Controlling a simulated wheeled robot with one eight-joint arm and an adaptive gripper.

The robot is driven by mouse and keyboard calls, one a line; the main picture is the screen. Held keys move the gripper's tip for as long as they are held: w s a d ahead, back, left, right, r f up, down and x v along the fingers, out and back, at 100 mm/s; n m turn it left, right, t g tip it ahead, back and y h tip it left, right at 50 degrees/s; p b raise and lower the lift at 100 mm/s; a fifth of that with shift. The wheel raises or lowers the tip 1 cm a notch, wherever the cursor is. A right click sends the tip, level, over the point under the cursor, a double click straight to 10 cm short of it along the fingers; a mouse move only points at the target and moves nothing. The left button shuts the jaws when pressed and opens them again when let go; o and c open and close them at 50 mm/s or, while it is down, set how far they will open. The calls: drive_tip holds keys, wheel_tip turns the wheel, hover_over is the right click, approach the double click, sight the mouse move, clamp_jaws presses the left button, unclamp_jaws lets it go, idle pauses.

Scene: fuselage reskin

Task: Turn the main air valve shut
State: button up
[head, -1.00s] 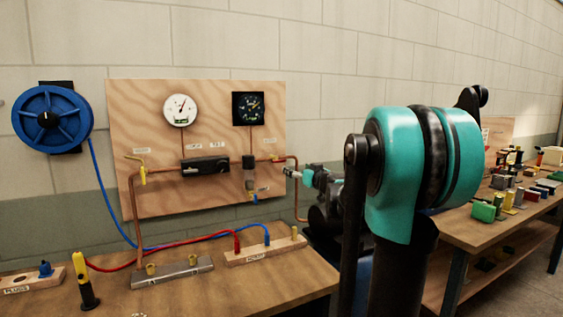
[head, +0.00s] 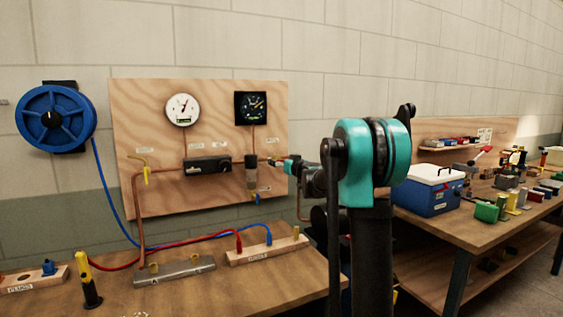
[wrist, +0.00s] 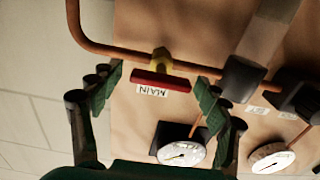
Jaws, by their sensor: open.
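The main air valve shows in the wrist view as a yellow body with a red bar handle (wrist: 160,82) on a copper pipe, above a label reading MAIN, upside down. The bar lies roughly along the pipe. In the head view the valve (head: 271,159) is small, at the board's right side, partly hidden by my gripper (head: 285,165). My gripper (wrist: 160,76) is open in the wrist view, with one green finger pad on each side of the handle. Neither pad appears to touch it; the depth gap is hard to judge.
The wooden board (head: 215,208) also carries a white gauge (head: 182,109), a black gauge (head: 250,108) and a yellow lever valve (head: 145,170). A blue hose reel (head: 55,118) hangs at left. A bench with a blue cooler (head: 435,192) stands at right.

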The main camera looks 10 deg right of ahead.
drive_tip(key=shift+w, duration=0.1)
drive_tip(key=shift+c, duration=0.6)
drive_tip(key=c, duration=1.1)
drive_tip(key=shift+o, duration=0.2)
drive_tip(key=shift+m, duration=0.4)
drive_tip(key=m, duration=0.8)
drive_tip(key=shift+d, duration=0.1)
drive_tip(key=m, duration=0.5)
drive_tip(key=shift+f, duration=0.15)
drive_tip(key=shift+d+m, duration=0.1)
drive_tip(key=shift+m, duration=1.9)
drive_tip(key=shift+f, duration=0.1)
